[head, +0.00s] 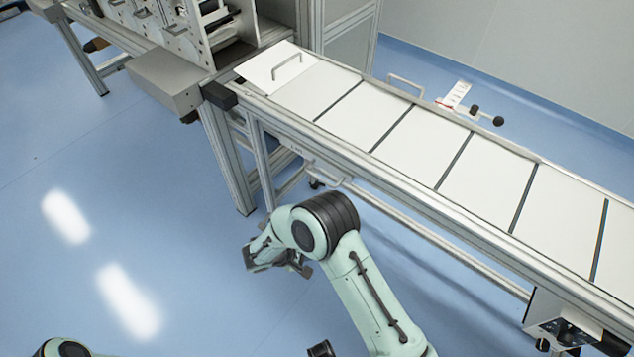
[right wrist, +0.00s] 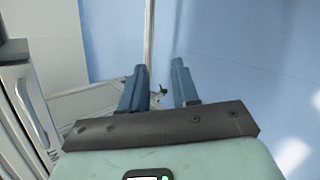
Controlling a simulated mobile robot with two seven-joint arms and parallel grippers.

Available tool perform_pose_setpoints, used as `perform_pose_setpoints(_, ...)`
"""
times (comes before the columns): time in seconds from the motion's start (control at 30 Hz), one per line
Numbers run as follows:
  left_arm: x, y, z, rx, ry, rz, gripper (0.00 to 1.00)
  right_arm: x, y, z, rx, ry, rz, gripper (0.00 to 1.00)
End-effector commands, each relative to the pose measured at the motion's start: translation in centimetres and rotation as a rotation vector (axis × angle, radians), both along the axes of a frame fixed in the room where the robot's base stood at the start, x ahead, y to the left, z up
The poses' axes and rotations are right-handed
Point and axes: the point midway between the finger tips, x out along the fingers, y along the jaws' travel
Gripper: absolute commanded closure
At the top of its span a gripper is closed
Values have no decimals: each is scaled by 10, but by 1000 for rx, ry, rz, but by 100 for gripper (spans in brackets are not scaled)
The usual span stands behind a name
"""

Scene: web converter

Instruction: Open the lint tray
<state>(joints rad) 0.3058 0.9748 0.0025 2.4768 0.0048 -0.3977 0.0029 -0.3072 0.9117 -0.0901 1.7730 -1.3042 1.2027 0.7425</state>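The lint tray (right wrist: 14,82) shows at the left edge of the right wrist view as a pale front with a bar handle (right wrist: 31,112) and partly cut-off dark lettering. In the head view its handle (head: 326,178) stands out from the near side of the long machine frame, below the white panels. I cannot tell from these views whether the tray is fully shut. My right gripper (head: 277,261) is below and to the left of the handle, apart from it. In the right wrist view its two fingers (right wrist: 157,70) are spread with nothing between them. My left gripper is out of view.
White cover panels (head: 425,140) run along the machine top; one with a handle (head: 277,72) lies at the left end. A frame leg (head: 228,160) stands left of the tray. A control box (head: 560,325) hangs at lower right. Blue floor (head: 150,220) is clear at left.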

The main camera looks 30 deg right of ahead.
Motion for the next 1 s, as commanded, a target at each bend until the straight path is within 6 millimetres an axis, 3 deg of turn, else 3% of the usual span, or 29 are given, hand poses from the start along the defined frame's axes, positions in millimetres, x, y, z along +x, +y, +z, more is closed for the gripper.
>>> perform_pose_setpoints(0.03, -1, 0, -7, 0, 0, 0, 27, 29, 5, 25, -97, -113, 37, 70)
perform_pose_setpoints(0.1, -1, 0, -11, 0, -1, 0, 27, 60, 10, 65, -218, -262, 63, 70)
perform_pose_setpoints(0.2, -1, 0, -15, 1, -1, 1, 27, 85, 18, 109, -333, -428, 81, 70)
perform_pose_setpoints(0.3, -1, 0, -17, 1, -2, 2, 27, 95, 23, 134, -392, -521, 85, 70)
perform_pose_setpoints(0.47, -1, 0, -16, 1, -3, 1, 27, 102, 13, 141, -415, -551, 83, 70)
perform_pose_setpoints(1.0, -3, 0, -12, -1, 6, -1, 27, 140, -80, 118, -412, -546, 84, 70)
